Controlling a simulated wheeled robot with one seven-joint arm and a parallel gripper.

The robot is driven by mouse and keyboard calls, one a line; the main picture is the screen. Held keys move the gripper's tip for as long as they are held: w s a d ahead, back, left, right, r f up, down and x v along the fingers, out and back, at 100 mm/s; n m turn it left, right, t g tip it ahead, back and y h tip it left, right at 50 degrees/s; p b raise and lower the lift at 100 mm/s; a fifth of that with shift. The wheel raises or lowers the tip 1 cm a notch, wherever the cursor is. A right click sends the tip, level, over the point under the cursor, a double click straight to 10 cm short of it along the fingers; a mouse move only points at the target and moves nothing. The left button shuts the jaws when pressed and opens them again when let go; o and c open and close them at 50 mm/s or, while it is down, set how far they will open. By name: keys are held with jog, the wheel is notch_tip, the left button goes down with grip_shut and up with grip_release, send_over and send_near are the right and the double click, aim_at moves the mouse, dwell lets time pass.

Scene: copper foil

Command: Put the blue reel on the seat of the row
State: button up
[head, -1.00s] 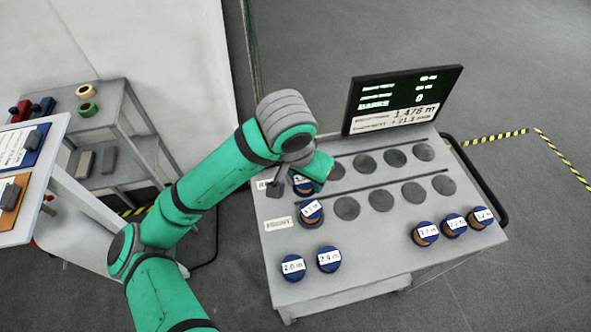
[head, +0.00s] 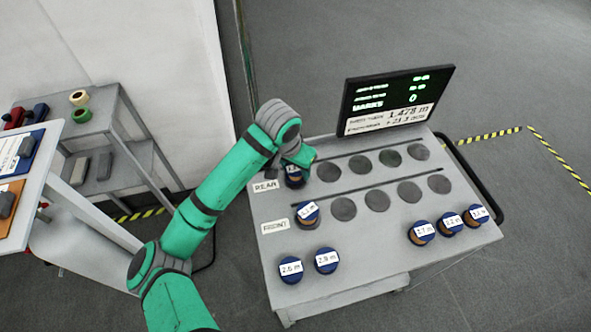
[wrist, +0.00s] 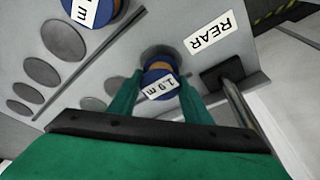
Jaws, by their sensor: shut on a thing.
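My gripper (wrist: 160,78) is shut on a blue reel (wrist: 158,88) with copper-coloured windings and a label that seems to read 1.9 m. In the head view the held reel (head: 294,180) is at the left end of the rear row, partly hidden by the gripper. In the wrist view a dark round seat (wrist: 160,54) shows just beyond the reel, beside the REAR label (wrist: 216,32). I cannot tell whether the reel touches the seat. Empty rear seats (head: 329,172) continue to the right. Another blue reel (head: 307,213) stands on the first front seat.
Two blue reels (head: 290,270) (head: 326,261) stand at the cart's front left, three more (head: 422,232) at the front right. A thin dark bar (head: 350,194) separates the rows. A display (head: 396,99) stands behind them. A side shelf (head: 100,115) holds tape rolls.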

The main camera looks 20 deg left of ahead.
jog(key=shift+f, duration=0.65)
jog(key=o, duration=1.2)
jog(key=shift+f, duration=0.15)
jog(key=shift+c, duration=0.2)
jog(key=v, duration=1.2)
jog(key=shift+r, duration=0.2)
